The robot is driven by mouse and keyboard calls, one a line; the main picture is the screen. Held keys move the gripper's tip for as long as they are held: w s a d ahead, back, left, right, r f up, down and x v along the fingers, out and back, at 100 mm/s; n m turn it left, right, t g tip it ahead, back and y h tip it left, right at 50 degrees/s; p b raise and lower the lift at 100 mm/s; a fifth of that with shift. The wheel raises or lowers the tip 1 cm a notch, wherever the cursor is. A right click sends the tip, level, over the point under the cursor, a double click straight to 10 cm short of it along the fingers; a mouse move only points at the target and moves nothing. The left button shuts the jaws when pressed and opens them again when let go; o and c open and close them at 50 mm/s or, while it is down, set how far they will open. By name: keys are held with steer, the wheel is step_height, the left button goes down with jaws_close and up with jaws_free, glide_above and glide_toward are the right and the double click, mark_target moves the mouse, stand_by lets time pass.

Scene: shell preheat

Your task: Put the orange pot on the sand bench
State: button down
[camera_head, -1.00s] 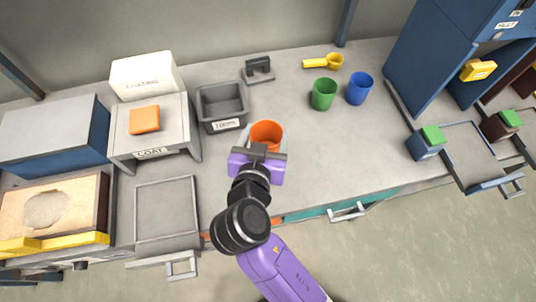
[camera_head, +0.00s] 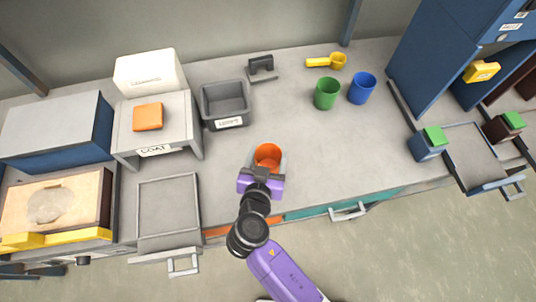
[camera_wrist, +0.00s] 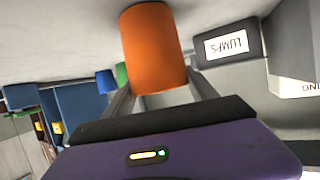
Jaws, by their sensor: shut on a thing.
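The orange pot (camera_head: 268,153) is upright with its opening facing up. My gripper (camera_head: 266,166) is shut on it, one finger on each side, near the front edge of the worktop. The wrist view also shows the orange pot (camera_wrist: 156,48) between the fingers of my gripper (camera_wrist: 160,88). I cannot tell whether its base touches the worktop. What seems to be the sand bench (camera_head: 88,196) stands at the far left, with a pale sand surface, a rounded grey patch and a yellow front rail.
Between pot and sand bench lie a grey tray with a handle (camera_head: 168,212) and the COAT stand (camera_head: 184,137) with an orange block (camera_head: 148,117). A grey LUMPS bin (camera_head: 224,106) stands behind. Green (camera_head: 326,94) and blue (camera_head: 361,88) cups stand right. The worktop's middle is clear.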

steer(key=shift+f, duration=0.15)
steer(key=shift+c, duration=1.3)
jaws_free()
steer(key=shift+r, duration=0.2)
steer(key=b+v, duration=0.1)
steer(key=v, duration=1.1)
steer(key=shift+b, duration=0.4)
